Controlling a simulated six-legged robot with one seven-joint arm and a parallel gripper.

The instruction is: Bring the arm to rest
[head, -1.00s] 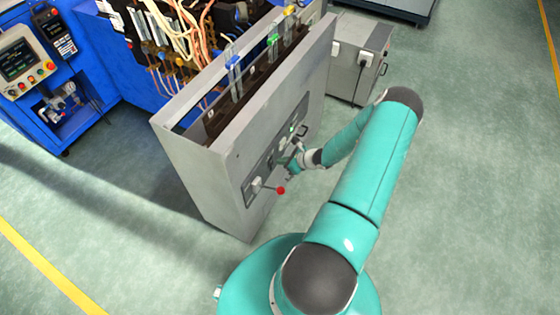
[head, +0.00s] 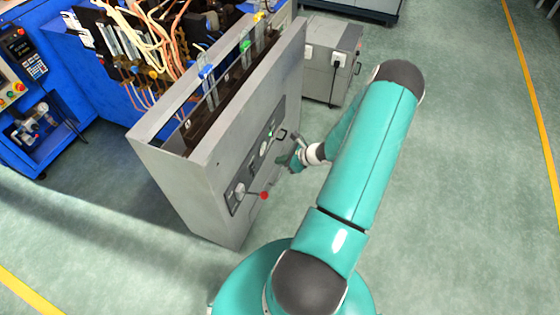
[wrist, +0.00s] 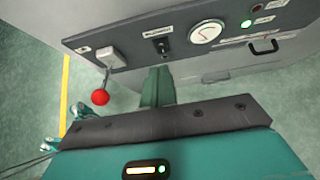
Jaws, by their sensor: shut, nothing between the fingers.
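My gripper (head: 289,158) is in front of the control panel of the grey cabinet (head: 185,200), near the panel's middle, in the head view. In the wrist view my gripper's green fingers (wrist: 157,88) are together with nothing between them, below the black key switch on the panel. A gap seems to lie between the fingers and the cabinet face; its size is hard to tell. The red-knobbed lever (head: 264,195) is left of my gripper, and it also shows in the wrist view (wrist: 100,97).
The panel bears a round gauge (wrist: 205,33), lamps and a black handle (wrist: 263,47). Coloured clips and several tubes rise from the cabinet top. A blue machine (head: 40,115) stands at the left, a grey box (head: 330,62) behind. The floor at the right (head: 470,180) is clear.

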